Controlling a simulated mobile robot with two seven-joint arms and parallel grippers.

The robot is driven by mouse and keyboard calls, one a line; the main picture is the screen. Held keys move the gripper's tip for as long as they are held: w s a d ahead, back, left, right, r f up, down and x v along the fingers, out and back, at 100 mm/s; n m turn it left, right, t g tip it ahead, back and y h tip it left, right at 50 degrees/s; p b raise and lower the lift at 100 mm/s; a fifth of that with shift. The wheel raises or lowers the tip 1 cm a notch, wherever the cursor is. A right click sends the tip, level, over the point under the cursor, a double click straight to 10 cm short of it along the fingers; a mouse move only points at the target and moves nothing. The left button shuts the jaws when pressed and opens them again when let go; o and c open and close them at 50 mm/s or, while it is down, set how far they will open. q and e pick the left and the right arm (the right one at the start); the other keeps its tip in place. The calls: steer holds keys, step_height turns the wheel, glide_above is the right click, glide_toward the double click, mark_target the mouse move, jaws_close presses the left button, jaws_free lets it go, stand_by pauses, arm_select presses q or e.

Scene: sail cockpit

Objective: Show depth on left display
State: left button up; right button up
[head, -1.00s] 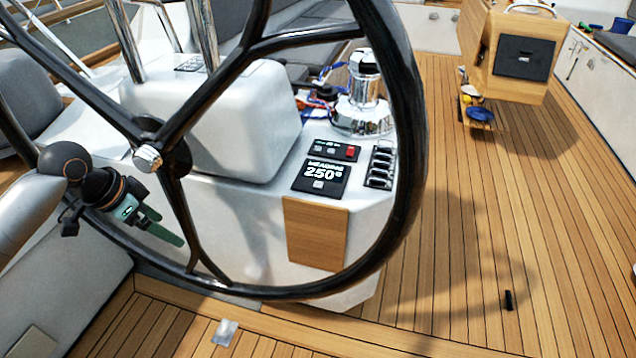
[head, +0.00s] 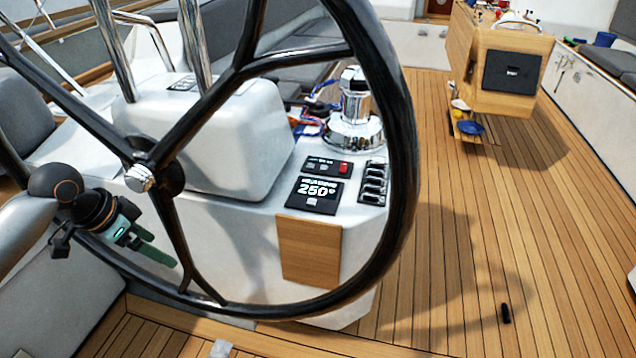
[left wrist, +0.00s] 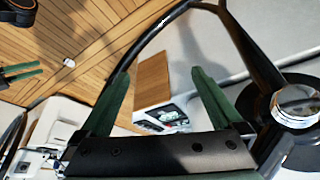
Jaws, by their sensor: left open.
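A black display (head: 316,193) on the white console reads 250° under a small heading line, with a pale button below the digits. It also shows in the left wrist view (left wrist: 168,116), between my fingers. No other numeric display is clear, so I cannot tell if this is the left one.
The large black steering wheel (head: 400,150) stands between me and the console. A small panel with a red button (head: 327,167) lies above the display, and a switch row (head: 373,183) to its right. A chrome winch (head: 355,112) stands behind. The teak deck at right is mostly clear.

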arm_select(q)
jaws_close()
stand_by(0.8)
stand_by(0.9)
